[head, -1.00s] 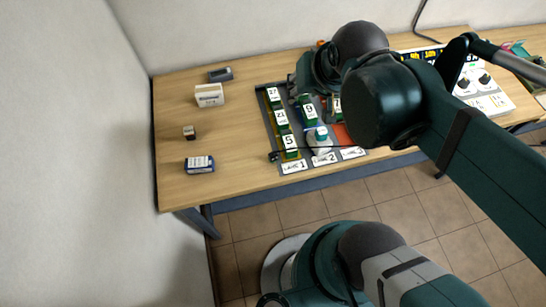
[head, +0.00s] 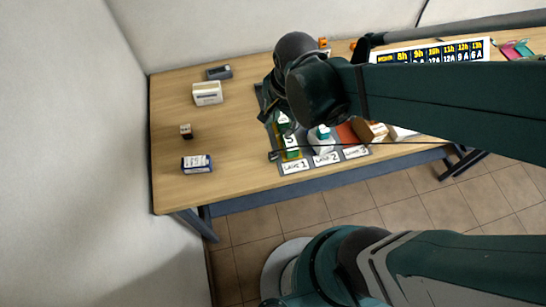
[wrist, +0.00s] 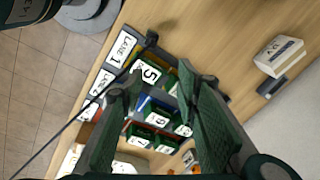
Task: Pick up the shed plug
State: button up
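A small black plug (head: 273,156) lies at the front left corner of the lane board, beside the LANE 1 label. I take it for the shed plug; a thin black cable runs right from it. In the head view my wrist hides the fingers and the back of the board.
Left on the table are a white box (head: 207,93), a grey device (head: 219,72), a small dark block (head: 186,131) and a blue-and-white box (head: 197,163).

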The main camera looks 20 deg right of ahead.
aim_at(274, 153)
jog(key=f+m, duration=0.1)
jog(key=f, duration=0.1)
jog(key=a+f+m+g+b, duration=0.1)
jog(key=f, duration=0.1)
jog(key=s+a+f+m, duration=0.1)
jog(key=f, duration=0.1)
jog(key=shift+a+f+g, duration=0.1)
jog(key=shift+g, duration=0.2)
jog(key=shift+s+a+f+m+b, duration=0.15)
jog(key=shift+s+f+m+b, duration=0.2)
jog(key=shift+f+m, duration=0.25)
jog(key=shift+w, duration=0.1)
jog(key=shift+f+b, duration=0.3)
jog(key=shift+f, duration=0.95)
jog(key=shift+f, duration=0.15)
jog(key=shift+w+f+b, duration=0.1)
jog(key=shift+f+b, duration=0.55)
jog(key=shift+f, duration=1.8)
jog(key=c, duration=1)
